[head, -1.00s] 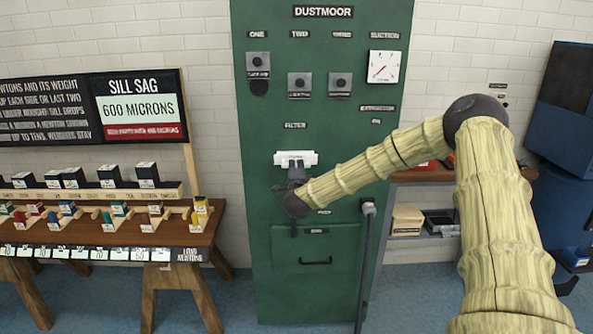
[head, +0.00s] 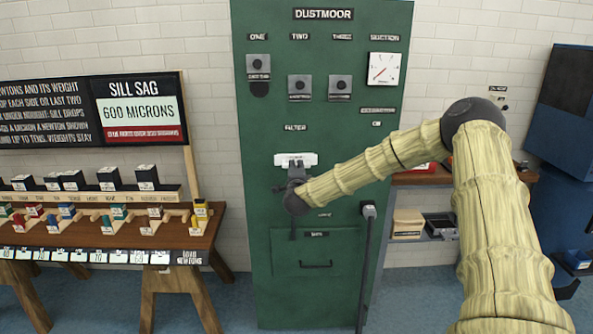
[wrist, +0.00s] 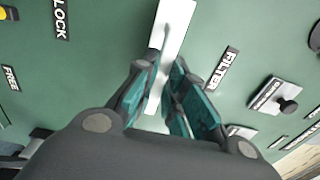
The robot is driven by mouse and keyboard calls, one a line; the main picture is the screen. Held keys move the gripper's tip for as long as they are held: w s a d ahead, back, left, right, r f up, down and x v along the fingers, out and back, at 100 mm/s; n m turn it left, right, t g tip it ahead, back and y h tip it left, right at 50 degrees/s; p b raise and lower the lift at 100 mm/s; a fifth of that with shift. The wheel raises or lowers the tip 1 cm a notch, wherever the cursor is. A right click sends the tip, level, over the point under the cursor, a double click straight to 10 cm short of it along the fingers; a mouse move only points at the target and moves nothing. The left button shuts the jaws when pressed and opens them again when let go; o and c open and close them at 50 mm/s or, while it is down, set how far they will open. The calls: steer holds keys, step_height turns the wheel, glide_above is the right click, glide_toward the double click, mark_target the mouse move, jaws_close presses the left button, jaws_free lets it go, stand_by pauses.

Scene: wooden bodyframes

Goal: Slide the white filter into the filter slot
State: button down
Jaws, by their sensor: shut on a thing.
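The white filter (head: 305,158) is a flat white piece at the front of the green cabinet, under the "FILTER" label. My gripper (head: 298,178) is at its lower edge. In the wrist view the white filter (wrist: 175,35) stands between the teal-padded fingers of my gripper (wrist: 168,90), which are shut on it. The filter slot itself is hidden behind the filter and gripper, so I cannot tell how deep the filter sits.
The green "DUSTMOOR" cabinet (head: 270,200) has knobs and a gauge (head: 384,68) above, and a drawer (head: 315,252) below. A dark hose (head: 366,260) hangs at its right. A wooden workbench (head: 150,235) with blocks stands left; a shelf (head: 425,215) stands right.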

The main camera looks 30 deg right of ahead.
steer(key=shift+b+x, duration=0.6)
steer(key=shift+x, duration=0.7)
steer(key=c, duration=1.4)
jaws_free()
steer(key=shift+s+a, duration=0.1)
steer(key=v, duration=1.1)
steer(key=shift+s+a, duration=0.15)
steer(key=shift+s, duration=0.2)
